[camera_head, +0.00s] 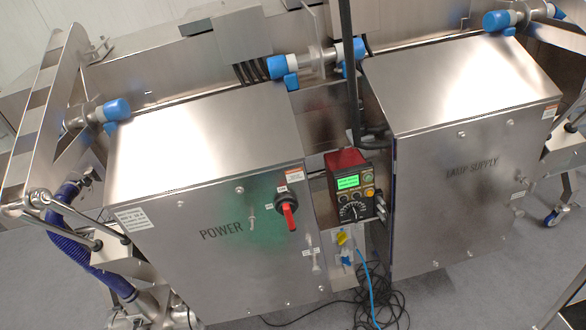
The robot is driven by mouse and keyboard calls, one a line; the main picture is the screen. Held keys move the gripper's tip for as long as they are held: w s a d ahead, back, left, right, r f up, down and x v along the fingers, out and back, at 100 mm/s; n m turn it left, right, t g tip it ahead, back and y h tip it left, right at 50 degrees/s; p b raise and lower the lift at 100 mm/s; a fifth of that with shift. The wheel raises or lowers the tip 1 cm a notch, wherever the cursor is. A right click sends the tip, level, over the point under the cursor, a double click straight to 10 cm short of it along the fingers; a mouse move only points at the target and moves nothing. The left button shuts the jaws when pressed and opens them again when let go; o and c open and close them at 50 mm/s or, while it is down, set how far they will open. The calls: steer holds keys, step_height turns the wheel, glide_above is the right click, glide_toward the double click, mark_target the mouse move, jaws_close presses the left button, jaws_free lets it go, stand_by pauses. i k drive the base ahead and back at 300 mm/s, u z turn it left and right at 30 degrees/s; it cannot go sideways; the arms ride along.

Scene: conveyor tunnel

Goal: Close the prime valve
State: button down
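I see nothing labelled as the prime valve, and I cannot tell which fitting it is. A red-handled rotary switch (287,212) is on the front of the steel POWER cabinet (180,260), its handle pointing down. Steel pipe fittings with blue parts run behind the cabinets: one at the left (115,110), one in the middle (284,68) and one at the top right (497,20). A steel pipe fitting (150,308) sits at the bottom left, partly cut off by the frame. My gripper is not in view.
A LAMP SUPPLY cabinet (470,215) stands at the right. Between the cabinets is a red-and-black control unit (350,185) with a green display. A dark blue corrugated hose (85,245) runs at the left. Black cables (385,300) lie coiled on the grey floor, low between the cabinets.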

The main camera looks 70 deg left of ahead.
mark_target(342, 236)
steer(key=u, duration=1.25)
steer(key=i, duration=0.6)
steer(key=z, duration=0.1)
steer(key=k, duration=0.55)
steer(key=u, duration=0.05)
